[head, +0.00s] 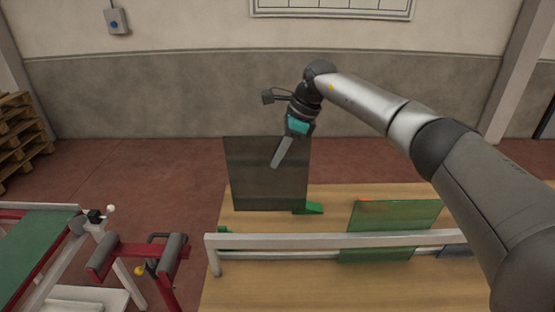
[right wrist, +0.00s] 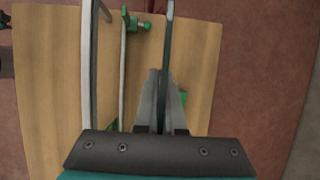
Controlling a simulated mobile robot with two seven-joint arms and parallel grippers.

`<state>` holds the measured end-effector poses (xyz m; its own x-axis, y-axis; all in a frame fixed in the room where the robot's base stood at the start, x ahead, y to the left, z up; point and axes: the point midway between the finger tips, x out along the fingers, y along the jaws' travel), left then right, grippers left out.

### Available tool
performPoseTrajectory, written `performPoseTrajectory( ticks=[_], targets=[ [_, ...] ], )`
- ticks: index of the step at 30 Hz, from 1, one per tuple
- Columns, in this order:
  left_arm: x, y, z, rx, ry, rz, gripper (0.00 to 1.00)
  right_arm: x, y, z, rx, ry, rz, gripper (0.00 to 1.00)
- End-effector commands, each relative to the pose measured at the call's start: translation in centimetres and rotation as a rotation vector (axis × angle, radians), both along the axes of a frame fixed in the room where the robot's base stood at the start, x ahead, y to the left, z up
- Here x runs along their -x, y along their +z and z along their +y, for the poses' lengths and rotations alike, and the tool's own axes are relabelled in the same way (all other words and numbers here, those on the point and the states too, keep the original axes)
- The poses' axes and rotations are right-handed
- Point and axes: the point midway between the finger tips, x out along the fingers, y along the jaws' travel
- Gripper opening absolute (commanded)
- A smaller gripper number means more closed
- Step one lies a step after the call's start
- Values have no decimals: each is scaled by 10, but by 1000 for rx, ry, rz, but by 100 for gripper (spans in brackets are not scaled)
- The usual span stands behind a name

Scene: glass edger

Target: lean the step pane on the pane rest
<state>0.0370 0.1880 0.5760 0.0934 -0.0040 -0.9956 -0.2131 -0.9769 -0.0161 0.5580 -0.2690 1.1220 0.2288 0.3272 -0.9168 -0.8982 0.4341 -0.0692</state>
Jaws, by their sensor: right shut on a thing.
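A dark, see-through pane (head: 250,180), which I take to be the step pane, stands upright near the left end of the table, behind the pane rest. My right gripper (head: 275,164) is shut on it; in the right wrist view the pane (right wrist: 167,50) shows edge-on between the fingers (right wrist: 158,90). I cannot tell whether its lower edge touches the table. The pane rest (head: 330,241) is a pale rail running along the table, with a lower bar (head: 300,255); both rails also show in the right wrist view (right wrist: 89,70). My left gripper is out of view.
A green pane (head: 392,218) leans at the rail's right part. A green wedge (head: 309,208) lies by the dark pane's lower right corner. The wooden table (head: 260,290) is bare in front. A red roller stand (head: 130,255) and a green-topped conveyor (head: 35,240) stand left.

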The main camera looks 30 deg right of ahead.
Motion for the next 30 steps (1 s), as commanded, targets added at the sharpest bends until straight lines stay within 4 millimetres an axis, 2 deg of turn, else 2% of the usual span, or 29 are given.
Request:
performPoseTrajectory(
  ticks=[11, 30],
  targets=[
    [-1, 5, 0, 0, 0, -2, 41, -1, 5, 2, -10, 1, -8, 0],
    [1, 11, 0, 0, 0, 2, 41, 40, -3, 21, -9, 2, -7, 0]
  ],
)
